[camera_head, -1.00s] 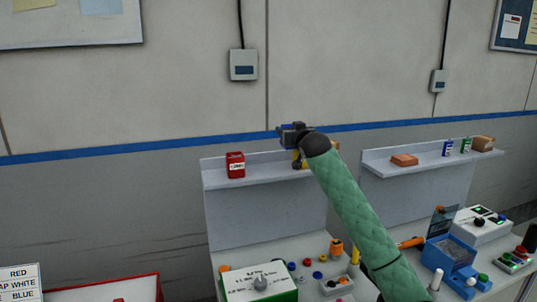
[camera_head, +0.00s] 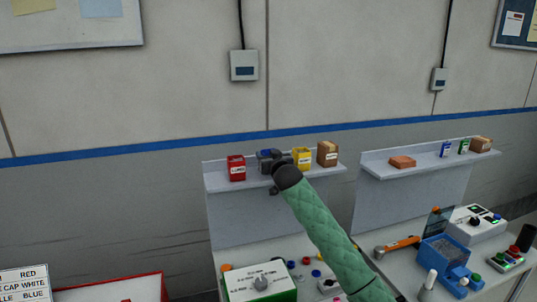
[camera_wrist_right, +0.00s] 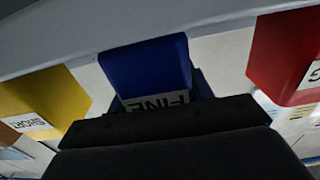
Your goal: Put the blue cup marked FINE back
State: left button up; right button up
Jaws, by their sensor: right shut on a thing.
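The blue cup marked FINE (camera_wrist_right: 145,68) is in the jaws of my right gripper (camera_head: 268,159); its label shows upside down in the wrist view. In the head view only a little blue of the cup (camera_head: 265,153) shows, the rest hidden by the gripper. The gripper is at the left shelf (camera_head: 225,186), between a red cup (camera_head: 236,168) and a yellow cup (camera_head: 302,158). I cannot tell whether the blue cup touches the shelf. My left gripper is not in view.
The red cup (camera_wrist_right: 285,55) and yellow cup (camera_wrist_right: 42,105) flank the blue one in the wrist view. A brown box (camera_head: 327,153) stands right of the yellow cup. Below is a bench with a white-and-green box (camera_head: 260,282) and small coloured parts.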

jog(key=shift+s+f, duration=0.1)
jog(key=shift+f, duration=0.15)
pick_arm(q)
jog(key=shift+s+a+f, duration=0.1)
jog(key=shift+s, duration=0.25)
pick_arm(e)
jog(key=shift+f, duration=0.1)
jog(key=o, duration=1.1)
jog(key=shift+c, duration=0.2)
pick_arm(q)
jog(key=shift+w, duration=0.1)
